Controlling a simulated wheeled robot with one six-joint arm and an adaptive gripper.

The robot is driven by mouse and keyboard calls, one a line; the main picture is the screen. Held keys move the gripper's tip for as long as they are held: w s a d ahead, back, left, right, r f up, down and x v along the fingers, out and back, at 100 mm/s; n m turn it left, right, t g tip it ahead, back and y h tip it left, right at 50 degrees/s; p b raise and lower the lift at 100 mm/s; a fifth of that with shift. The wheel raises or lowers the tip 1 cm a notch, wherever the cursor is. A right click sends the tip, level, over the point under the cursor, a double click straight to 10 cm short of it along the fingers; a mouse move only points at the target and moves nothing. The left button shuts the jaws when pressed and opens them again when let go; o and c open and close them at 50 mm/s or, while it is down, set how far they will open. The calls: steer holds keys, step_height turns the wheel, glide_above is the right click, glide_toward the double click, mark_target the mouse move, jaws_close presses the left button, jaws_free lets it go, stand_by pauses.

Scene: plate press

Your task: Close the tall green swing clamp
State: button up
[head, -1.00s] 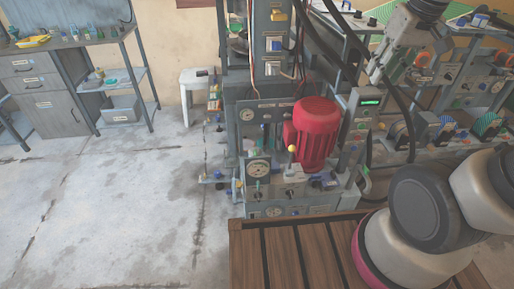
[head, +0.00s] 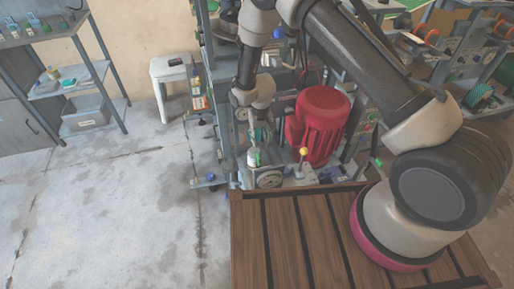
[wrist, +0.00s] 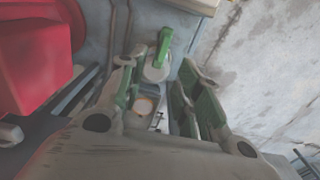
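A green-handled part, which looks like the swing clamp (wrist: 164,48), shows in the wrist view just beyond my fingertips, on a pale rounded base. Its handle appears apart from both fingers. In the head view a small green and white part (head: 254,158) shows right below my gripper; I cannot tell for sure that it is the same clamp. My gripper (wrist: 158,82) is open, its two green-padded fingers spread with a gap between them. In the head view my gripper (head: 260,132) points down over the front left of the press, and my arm hides much of the press frame.
A large red motor (head: 318,122) stands close to the right of my gripper. A yellow-knobbed lever (head: 303,152) and a gauge (head: 268,179) are at the press front. A slatted wooden platform (head: 310,235) lies in front. The floor at left is free.

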mark_target(258, 155)
steer(key=f, duration=1)
steer(key=shift+s+a+f, duration=0.1)
steer(key=shift+a+f, duration=0.1)
steer(key=shift+a, duration=0.1)
steer(key=shift+c, duration=0.2)
jaws_close()
